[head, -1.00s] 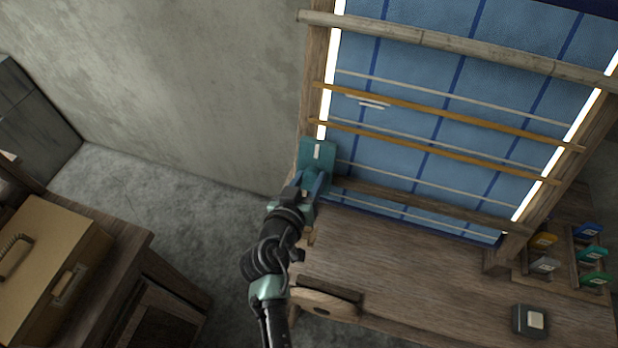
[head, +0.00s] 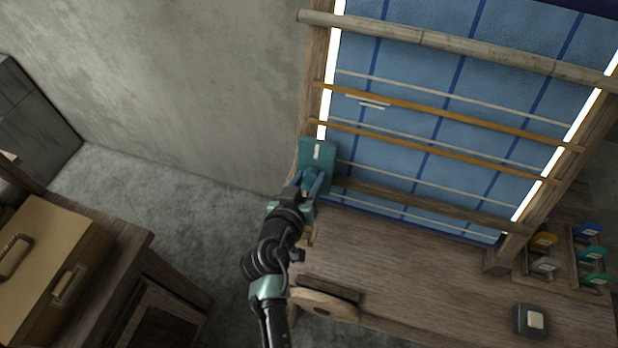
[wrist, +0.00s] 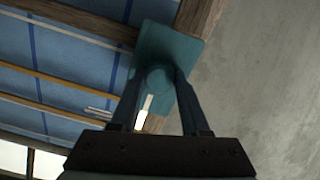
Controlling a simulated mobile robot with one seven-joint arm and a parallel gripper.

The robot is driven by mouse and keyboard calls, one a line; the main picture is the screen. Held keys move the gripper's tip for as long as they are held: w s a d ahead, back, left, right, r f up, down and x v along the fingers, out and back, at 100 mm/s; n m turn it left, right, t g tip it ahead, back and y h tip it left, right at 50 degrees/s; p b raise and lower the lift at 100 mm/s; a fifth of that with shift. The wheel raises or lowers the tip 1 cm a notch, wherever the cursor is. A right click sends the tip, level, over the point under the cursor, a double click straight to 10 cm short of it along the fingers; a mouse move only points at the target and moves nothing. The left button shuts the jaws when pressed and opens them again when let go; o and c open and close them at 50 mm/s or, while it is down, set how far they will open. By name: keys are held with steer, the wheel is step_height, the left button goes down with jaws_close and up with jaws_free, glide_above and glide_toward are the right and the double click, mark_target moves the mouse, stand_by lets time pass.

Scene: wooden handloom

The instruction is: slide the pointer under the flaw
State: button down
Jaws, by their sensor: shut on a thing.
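The pointer is a teal plate (head: 317,152) with a white mark, at the left post of the loom, beside the lower left of the blue cloth (head: 400,130). My gripper (head: 311,184) is shut on the pointer. In the wrist view, the fingers of my gripper (wrist: 157,76) close around a round teal knob on the plate (wrist: 170,45). The flaw is a pair of short pale lines (head: 370,102) on the cloth, above and to the right of the pointer in the head view. It also shows in the wrist view (wrist: 98,112), beside the pointer's white mark.
Wooden bars and orange rods (head: 430,152) cross the cloth. The bench top (head: 420,270) holds a small grey box with a pale button (head: 530,320). Several coloured tags (head: 590,255) stand in a rack at right. A tan case (head: 45,250) sits at left.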

steer(key=s+d+p, duration=0.2)
steer(key=d, duration=0.5)
steer(key=shift+s+d, duration=0.15)
steer(key=shift+s, duration=0.05)
steer(key=shift+c, duration=1.9)
jaws_free()
steer(key=b+v, duration=0.2)
steer(key=v, duration=1.1)
steer(key=shift+b, duration=0.35)
